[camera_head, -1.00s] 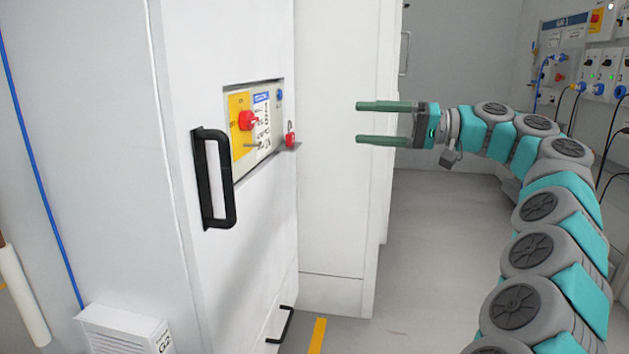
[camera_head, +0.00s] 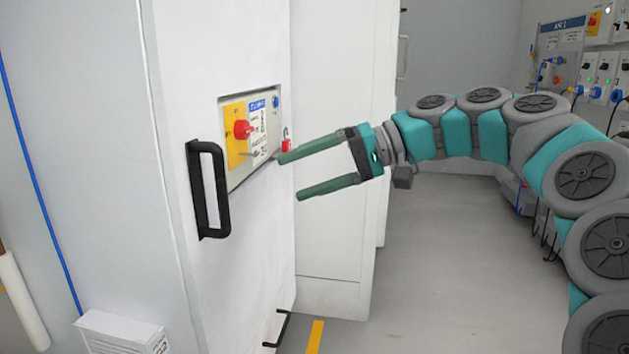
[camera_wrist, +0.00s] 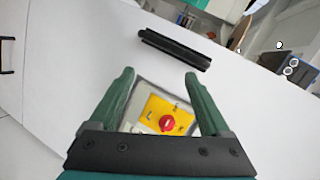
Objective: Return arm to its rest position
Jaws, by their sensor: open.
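My gripper (camera_head: 289,176) is open and empty, with its two green fingers pointing left toward the front of a white cabinet (camera_head: 260,225). In the head view its upper fingertip overlaps the edge of the control panel (camera_head: 250,137); I cannot tell whether it touches. My arm curves in from the right. In the wrist view my gripper (camera_wrist: 157,78) frames the yellow plate and red rotary knob (camera_wrist: 166,123) between its fingers. The red knob also shows in the head view (camera_head: 243,130). A small red padlock (camera_head: 286,145) is at the panel's right, close to the upper fingertip.
A black door handle (camera_head: 211,190) stands out from the cabinet left of the panel. It also shows in the wrist view (camera_wrist: 174,49). Another white cabinet (camera_head: 340,130) stands behind. A wall panel with switches (camera_head: 590,70) is at the far right. Grey floor (camera_head: 430,270) is open below the arm.

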